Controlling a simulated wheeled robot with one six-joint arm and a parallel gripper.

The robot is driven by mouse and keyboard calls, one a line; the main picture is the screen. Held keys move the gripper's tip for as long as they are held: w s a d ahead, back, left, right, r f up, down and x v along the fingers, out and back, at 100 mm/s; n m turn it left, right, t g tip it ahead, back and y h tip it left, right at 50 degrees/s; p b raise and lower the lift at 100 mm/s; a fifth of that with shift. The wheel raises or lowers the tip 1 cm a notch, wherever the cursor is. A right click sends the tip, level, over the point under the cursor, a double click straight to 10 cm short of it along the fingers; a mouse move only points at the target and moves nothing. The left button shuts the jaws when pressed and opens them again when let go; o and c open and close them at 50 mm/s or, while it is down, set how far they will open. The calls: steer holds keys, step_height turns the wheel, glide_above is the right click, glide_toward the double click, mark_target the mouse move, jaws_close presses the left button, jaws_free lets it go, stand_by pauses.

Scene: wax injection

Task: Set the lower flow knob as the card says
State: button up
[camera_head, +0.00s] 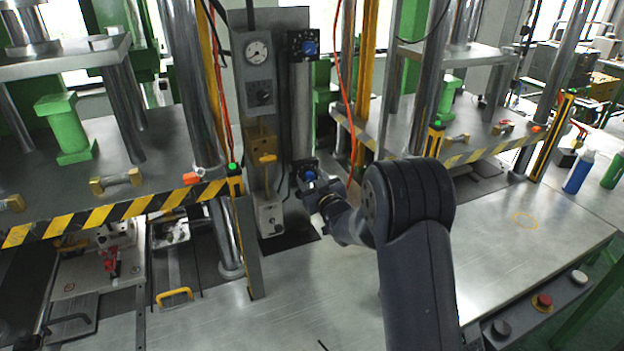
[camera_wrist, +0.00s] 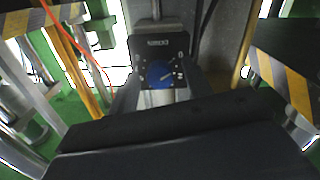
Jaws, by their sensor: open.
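The lower flow knob (camera_head: 308,175) is a small blue dial on a black block near the foot of the grey cylinder. In the wrist view the blue knob (camera_wrist: 160,72) sits on a black face with pale marks around it. A pale pointer line on it seems to run toward the upper right; the marks are too small to read. My gripper (camera_head: 318,188) is right by the lower block. In the wrist view my gripper (camera_wrist: 160,88) is open, its dark fingers to either side of the knob, with no clear contact. I cannot make out a card.
An upper blue knob (camera_head: 310,48) sits on a similar block above. A grey panel with a round gauge (camera_head: 257,52) stands just left. Orange and red hoses hang nearby. Striped press edges (camera_head: 110,210) flank both sides. The steel table (camera_head: 520,250) at right is mostly clear.

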steer(key=c, duration=1)
steer(key=shift+f+b, duration=0.1)
steer(key=shift+b, duration=0.2)
steer(key=shift+f+m+b, duration=0.15)
steer(key=shift+m+b, duration=0.75)
steer(key=shift+b, duration=0.25)
steer(key=m+b, duration=0.2)
steer(key=shift+m, duration=0.3)
steer(key=m+b, duration=0.2)
steer(key=m, duration=0.1)
steer(key=shift+m, duration=0.3)
steer(key=shift+r+m, duration=0.2)
steer(key=shift+m, duration=1.7)
